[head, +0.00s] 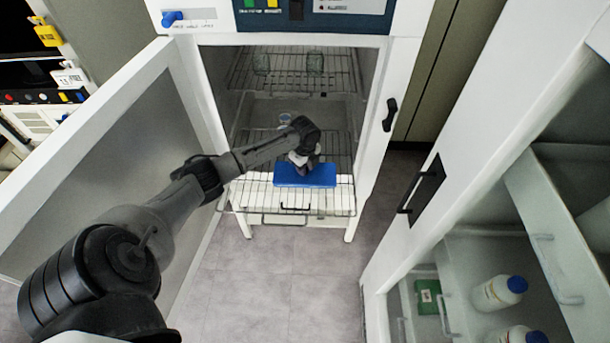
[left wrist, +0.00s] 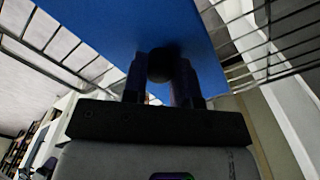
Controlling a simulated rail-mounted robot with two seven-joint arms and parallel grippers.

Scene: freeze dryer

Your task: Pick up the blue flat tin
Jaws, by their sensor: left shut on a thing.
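The blue flat tin (head: 318,177) is at the front of the freeze dryer's pulled-out lower wire rack, in the middle of the head view. My left gripper (head: 303,165) reaches down to it from the left and is shut on it. In the left wrist view the tin (left wrist: 110,25) fills the upper middle, and the two fingers (left wrist: 163,75) close on a dark round part, perhaps a knob, against the blue face. Whether the tin touches the rack or is just above it, I cannot tell. My right gripper is not in view.
The wire rack (head: 255,200) sticks out of the freeze dryer. Its white door (head: 110,150) stands open at left. An upper rack (head: 290,65) holds glass jars. At right, an open cabinet holds white bottles with blue caps (head: 498,293) and a green box (head: 428,297). Grey floor (head: 285,275) is clear in front.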

